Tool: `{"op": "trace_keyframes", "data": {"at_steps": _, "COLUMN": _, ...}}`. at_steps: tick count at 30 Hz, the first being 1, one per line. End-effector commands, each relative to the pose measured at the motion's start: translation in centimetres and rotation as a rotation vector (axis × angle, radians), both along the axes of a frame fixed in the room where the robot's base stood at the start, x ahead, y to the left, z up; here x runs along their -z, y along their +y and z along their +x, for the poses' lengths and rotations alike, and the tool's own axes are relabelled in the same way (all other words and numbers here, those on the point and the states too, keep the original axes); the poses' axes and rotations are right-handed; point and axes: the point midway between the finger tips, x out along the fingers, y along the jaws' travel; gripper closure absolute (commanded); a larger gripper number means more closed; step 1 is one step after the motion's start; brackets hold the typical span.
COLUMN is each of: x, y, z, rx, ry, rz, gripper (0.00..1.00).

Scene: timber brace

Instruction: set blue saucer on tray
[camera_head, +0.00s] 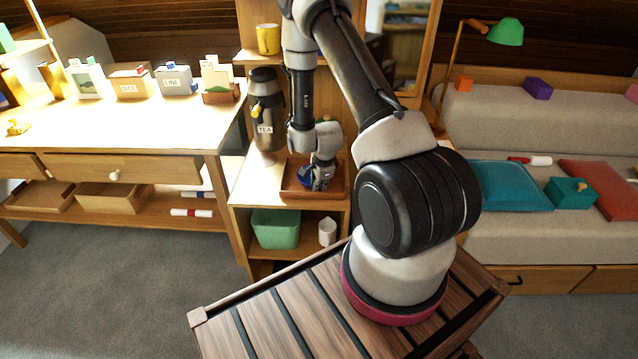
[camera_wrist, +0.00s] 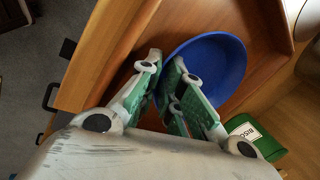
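The blue saucer (camera_wrist: 222,62) lies within the wooden tray (camera_wrist: 271,82) in the wrist view, towards one side wall. In the head view a small blue part of it shows below my gripper, over the tray (camera_head: 291,183) on the shelf unit. My gripper (camera_wrist: 164,72) points down at the saucer's near rim, with one finger outside the rim and the other over its inside. A gap shows between the fingertips, so the gripper looks open. The exact contact between the fingers and the rim is hidden.
A green tin (camera_wrist: 256,136) stands close beside the tray in the wrist view. A TEA flask (camera_head: 265,110) stands behind the tray's left side. A yellow mug (camera_head: 268,39) is higher up.

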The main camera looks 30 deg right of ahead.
Motion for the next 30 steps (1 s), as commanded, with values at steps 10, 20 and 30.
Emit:
{"op": "trace_keyframes", "data": {"at_steps": 10, "x": 0.0, "y": 0.0, "z": 0.0, "rx": 0.0, "ry": 0.001, "rz": 0.0, "gripper": 0.72}}
{"op": "trace_keyframes", "data": {"at_steps": 20, "x": -3.7, "y": 0.2, "z": -0.9, "rx": 0.0, "ry": -0.003, "rz": -0.001, "gripper": 0.72}}
{"op": "trace_keyframes", "data": {"at_steps": 30, "x": -10.4, "y": 0.6, "z": -2.9, "rx": 0.001, "ry": -0.003, "rz": -0.001, "gripper": 0.72}}
